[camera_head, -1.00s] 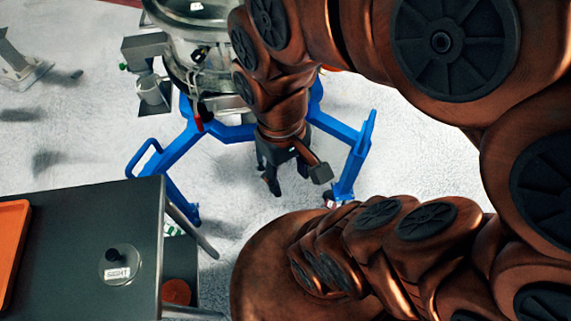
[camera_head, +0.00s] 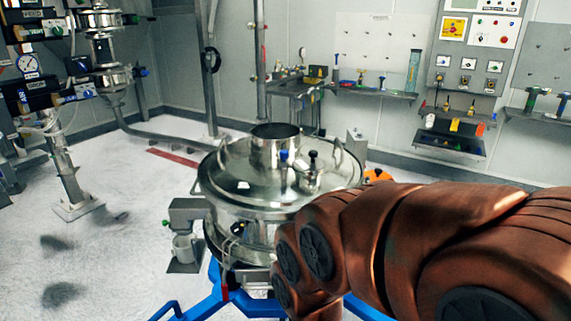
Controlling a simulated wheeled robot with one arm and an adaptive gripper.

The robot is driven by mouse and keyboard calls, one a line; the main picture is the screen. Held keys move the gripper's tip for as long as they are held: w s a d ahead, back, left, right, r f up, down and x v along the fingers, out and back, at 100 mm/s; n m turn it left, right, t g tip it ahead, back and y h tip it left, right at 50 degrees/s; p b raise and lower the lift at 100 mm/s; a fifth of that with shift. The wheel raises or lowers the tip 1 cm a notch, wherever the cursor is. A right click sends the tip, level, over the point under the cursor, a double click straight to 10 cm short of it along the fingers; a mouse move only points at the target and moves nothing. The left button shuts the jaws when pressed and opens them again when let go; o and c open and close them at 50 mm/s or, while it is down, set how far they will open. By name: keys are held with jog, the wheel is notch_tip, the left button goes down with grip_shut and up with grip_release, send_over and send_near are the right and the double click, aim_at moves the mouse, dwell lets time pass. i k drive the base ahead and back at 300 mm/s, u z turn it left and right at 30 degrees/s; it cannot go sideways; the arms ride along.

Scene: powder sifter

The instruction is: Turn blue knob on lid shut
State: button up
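The blue knob (camera_head: 284,156) stands on the metal lid (camera_head: 228,178) of the round sifter, right of the lid's middle and in front of the raised central neck (camera_head: 275,150). A black-topped knob (camera_head: 313,158) stands just to its right. Whether the blue knob's valve is open or shut cannot be told at this size. My copper arm crosses the lower right, in front of the sifter's right side. My gripper is out of view now, below the frame.
The sifter stands on a blue frame (camera_head: 215,283). A grey box with a white cup (camera_head: 183,248) hangs at its left. Wall shelves (camera_head: 372,93) and a control panel (camera_head: 468,65) are behind. Open floor lies to the left. An orange object (camera_head: 377,175) shows behind my arm.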

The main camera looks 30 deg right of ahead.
aim_at(284, 152)
jog(key=u, duration=0.55)
jog(key=k, duration=1.25)
jog(key=z, duration=0.4)
jog(key=i, duration=1.55)
jog(key=u, duration=0.7)
